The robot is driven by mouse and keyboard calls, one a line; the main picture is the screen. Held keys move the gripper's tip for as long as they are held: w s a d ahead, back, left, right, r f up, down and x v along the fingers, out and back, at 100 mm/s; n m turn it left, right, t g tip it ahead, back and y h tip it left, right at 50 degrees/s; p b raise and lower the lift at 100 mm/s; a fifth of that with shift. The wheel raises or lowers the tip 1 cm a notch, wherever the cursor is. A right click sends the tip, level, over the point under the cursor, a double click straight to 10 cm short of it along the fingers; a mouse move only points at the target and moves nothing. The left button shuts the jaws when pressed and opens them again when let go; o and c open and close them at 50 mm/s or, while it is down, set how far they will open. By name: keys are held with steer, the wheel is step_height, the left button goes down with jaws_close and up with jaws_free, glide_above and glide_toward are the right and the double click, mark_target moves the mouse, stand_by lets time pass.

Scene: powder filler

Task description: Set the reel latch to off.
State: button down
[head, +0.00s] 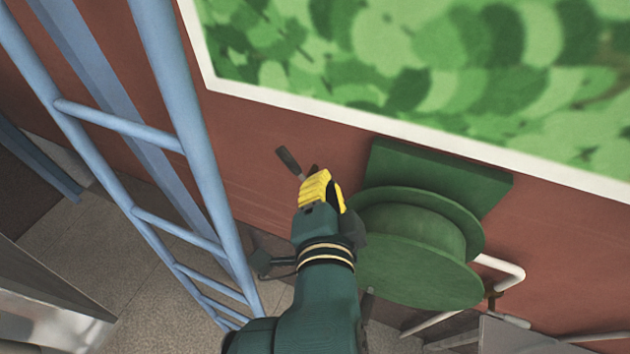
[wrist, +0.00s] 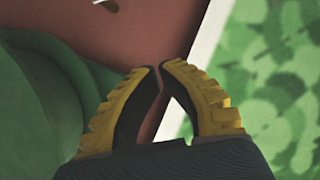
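A small lever with a dark grip (head: 288,160) and a pale shaft, which looks like the reel latch, sticks out at the red wall, up and left of the green reel (head: 425,285). My gripper (head: 316,178), with yellow fingers, is just right of and below the lever and hides its lower end. I cannot tell whether they touch. In the wrist view my gripper's fingertips (wrist: 163,68) nearly meet and nothing shows held between them. A small pale piece (wrist: 107,4) at the top edge there is cut off; I cannot tell what it is.
A blue ladder (head: 195,130) stands close on the left. A green leafy panel with a white border (head: 400,60) covers the upper wall. A green plate (head: 440,175) sits behind the reel, and a white bent pipe (head: 505,268) is right of it. Bare wall lies left of the lever.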

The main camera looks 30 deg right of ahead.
steer(key=f, duration=0.1)
steer(key=p, duration=0.3)
glide_above(298, 166)
steer(key=s+d, duration=0.3)
steer(key=s, duration=0.1)
steer(key=f, duration=0.2)
steer(key=w+a+f, duration=0.1)
steer(key=w+a+f+p, duration=0.1)
steer(key=shift+w+f, duration=0.2)
steer(key=shift+w, duration=0.15)
steer(key=shift+w+a+f+n+g, duration=0.1)
steer(key=shift+w+a+n+g, duration=0.55)
steer(key=shift+n, duration=0.45)
steer(key=shift+d, duration=0.1)
